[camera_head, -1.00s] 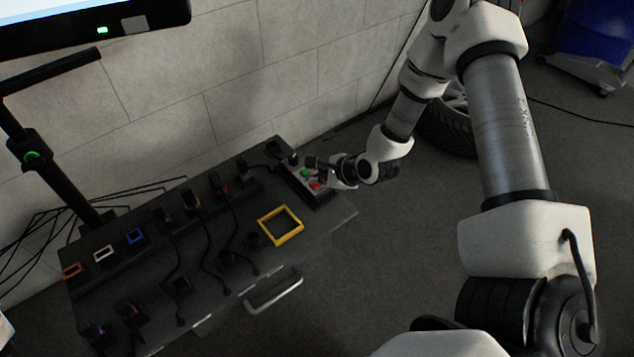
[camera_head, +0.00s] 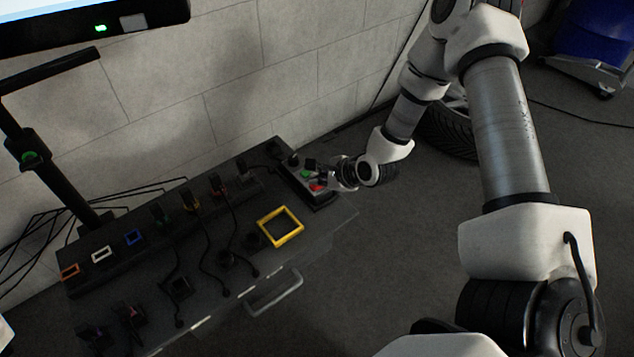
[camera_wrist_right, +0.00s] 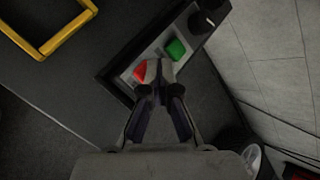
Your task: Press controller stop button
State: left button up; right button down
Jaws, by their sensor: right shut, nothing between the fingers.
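The controller box (camera_head: 320,202) sits at the right end of the dark bench top, with a green button (camera_head: 306,174) and a red button (camera_head: 317,188) on its light panel. My right gripper (camera_head: 318,166) is shut and empty, over the box. In the right wrist view the gripper tips (camera_wrist_right: 158,68) appear beside the red button (camera_wrist_right: 140,71), partly covering its right side. The green button (camera_wrist_right: 176,49) lies just beyond the tips. I cannot tell whether the tips touch the red button. My left gripper is not in view.
A yellow square frame (camera_head: 281,226) lies on the bench (camera_head: 225,290) left of the box. Several cables and plugs cover the bench's left part. A black knob (camera_wrist_right: 205,20) is at the box's far end.

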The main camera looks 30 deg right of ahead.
aim_at(319, 186)
jog(key=shift+r+p, duration=0.45)
jog(key=shift+r, duration=0.35)
notch_tip(319, 186, up, 5)
jog(key=p, duration=0.3)
jog(key=shift+p, duration=0.4)
